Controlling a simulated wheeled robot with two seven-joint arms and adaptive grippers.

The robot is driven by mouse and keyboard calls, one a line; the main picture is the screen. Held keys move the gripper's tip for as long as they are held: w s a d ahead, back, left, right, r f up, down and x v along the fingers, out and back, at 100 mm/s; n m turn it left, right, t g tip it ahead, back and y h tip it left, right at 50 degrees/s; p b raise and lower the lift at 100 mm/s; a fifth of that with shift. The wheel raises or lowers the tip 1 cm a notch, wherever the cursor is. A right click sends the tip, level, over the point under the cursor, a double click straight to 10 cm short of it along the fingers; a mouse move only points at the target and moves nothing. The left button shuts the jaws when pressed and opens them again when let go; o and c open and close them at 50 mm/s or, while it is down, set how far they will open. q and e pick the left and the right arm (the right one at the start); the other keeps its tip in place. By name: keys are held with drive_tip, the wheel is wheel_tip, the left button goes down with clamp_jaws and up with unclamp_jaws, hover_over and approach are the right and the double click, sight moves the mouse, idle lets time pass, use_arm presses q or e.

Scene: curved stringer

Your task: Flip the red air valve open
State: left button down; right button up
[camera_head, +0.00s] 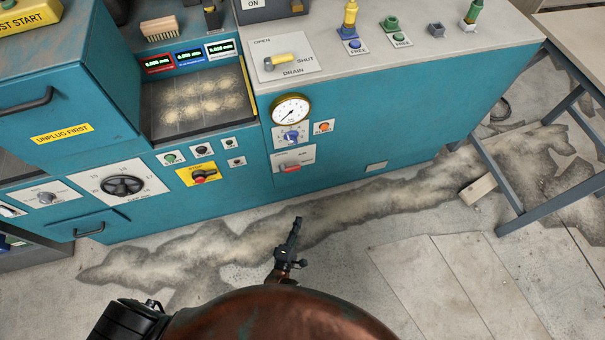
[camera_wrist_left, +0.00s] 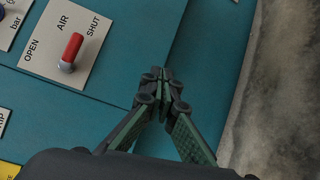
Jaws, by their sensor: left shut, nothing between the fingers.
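The red air valve handle (camera_head: 290,168) sits on a pale plate (camera_head: 305,154) low on the teal machine's front. In the left wrist view the red handle (camera_wrist_left: 73,47) shows large, on a plate marked OPEN, AIR and SHUT (camera_wrist_left: 50,58). Its free end leans toward the SHUT side. My left gripper (camera_head: 298,221) is in front of the machine, below the valve in the picture and apart from it. In the wrist view its fingertips (camera_wrist_left: 162,75) are together and empty, right of the valve plate. My right gripper is not in view.
A round gauge (camera_head: 291,110) and a blue knob (camera_head: 291,137) are just above the valve. A yellow-plated red switch (camera_head: 199,174) is to its left. A yellow drain handle (camera_head: 282,61) is on top.

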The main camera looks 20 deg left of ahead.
sight(290, 168)
use_arm(q)
drive_tip(key=w+r+n+y+b, duration=0.2)
drive_tip(key=n+y+b, duration=0.3)
drive_tip(key=n, duration=0.6)
drive_tip(key=w+r+n+y+b, duration=0.3)
drive_tip(key=w+n+y+b, duration=0.1)
drive_tip(key=n, duration=0.7)
drive_tip(key=shift+w+d+y+b, duration=0.35)
drive_tip(key=shift+y+b, duration=0.2)
drive_tip(key=shift+y, duration=0.65)
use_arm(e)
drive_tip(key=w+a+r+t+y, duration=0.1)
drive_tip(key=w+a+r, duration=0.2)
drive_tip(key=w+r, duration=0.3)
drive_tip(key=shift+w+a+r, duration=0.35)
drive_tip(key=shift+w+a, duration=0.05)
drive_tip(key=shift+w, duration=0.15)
use_arm(q)
drive_tip(key=w+a+r+b, duration=0.1)
drive_tip(key=w+a+r, duration=0.4)
drive_tip(key=w, duration=0.3)
drive_tip(key=shift+a+r, duration=0.25)
drive_tip(key=shift+r, duration=0.45)
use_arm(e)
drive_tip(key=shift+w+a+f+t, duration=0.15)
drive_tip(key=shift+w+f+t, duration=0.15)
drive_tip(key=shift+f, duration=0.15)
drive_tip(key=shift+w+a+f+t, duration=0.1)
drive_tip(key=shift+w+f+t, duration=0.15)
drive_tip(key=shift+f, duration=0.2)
